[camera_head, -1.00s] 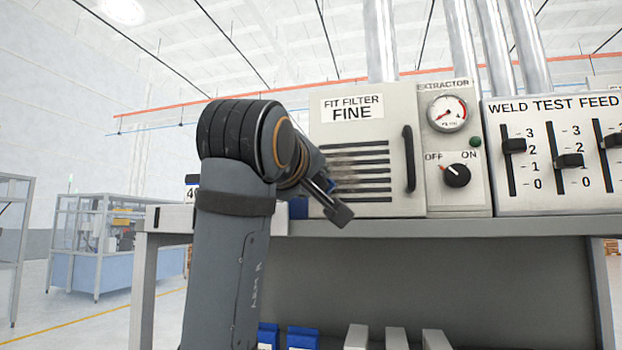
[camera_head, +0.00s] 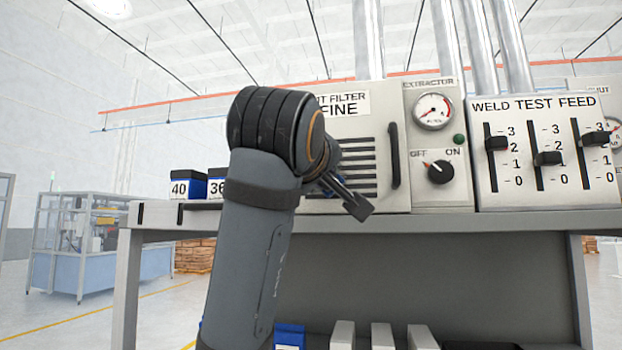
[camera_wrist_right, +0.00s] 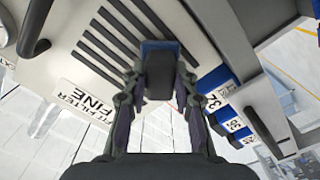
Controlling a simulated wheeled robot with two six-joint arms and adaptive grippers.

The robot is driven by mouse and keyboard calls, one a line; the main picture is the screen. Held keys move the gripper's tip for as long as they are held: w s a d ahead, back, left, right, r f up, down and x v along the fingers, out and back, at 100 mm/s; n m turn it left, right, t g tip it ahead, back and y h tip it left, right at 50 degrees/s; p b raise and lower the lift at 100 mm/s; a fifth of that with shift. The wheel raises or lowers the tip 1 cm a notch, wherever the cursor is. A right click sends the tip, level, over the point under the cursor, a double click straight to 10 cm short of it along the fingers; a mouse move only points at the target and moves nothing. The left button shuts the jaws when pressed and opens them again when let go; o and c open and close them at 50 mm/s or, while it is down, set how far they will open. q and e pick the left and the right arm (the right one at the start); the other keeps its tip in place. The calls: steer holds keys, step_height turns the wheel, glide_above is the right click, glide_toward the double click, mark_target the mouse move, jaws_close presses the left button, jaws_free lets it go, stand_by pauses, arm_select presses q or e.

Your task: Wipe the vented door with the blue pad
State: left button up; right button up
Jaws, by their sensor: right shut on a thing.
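The vented door (camera_head: 372,205), labelled FIT FILTER FINE, is a pale panel with dark horizontal slots and a black vertical handle (camera_head: 394,155). My right arm covers its left part in the head view. In the right wrist view the slots (camera_wrist_right: 108,38) lie just beyond my right gripper (camera_wrist_right: 160,88). That gripper is shut on the blue pad (camera_wrist_right: 158,46), a dark block with a blue edge, held at the slotted area. I cannot tell whether the pad touches the door. My left gripper is not in view.
An extractor panel with a gauge (camera_head: 433,111) and knob (camera_head: 440,172) adjoins the door. A slider panel (camera_head: 535,190) stands right of it. Numbered blue boxes (camera_head: 186,187) stand on the bench (camera_head: 480,222) to the left. The bench has a lower shelf with more items.

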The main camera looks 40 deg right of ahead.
steer(key=shift+s, duration=0.15)
steer(key=shift+s+d, duration=0.2)
steer(key=shift+d, duration=0.1)
steer(key=shift+s+d+b, duration=0.3)
steer(key=shift+s+d, duration=0.65)
steer(key=shift+s, duration=0.05)
steer(key=shift+w+a+r+p, duration=0.1)
steer(key=shift+w+r+p, duration=0.05)
steer(key=shift+r+p, duration=0.85)
steer(key=shift+w, duration=0.1)
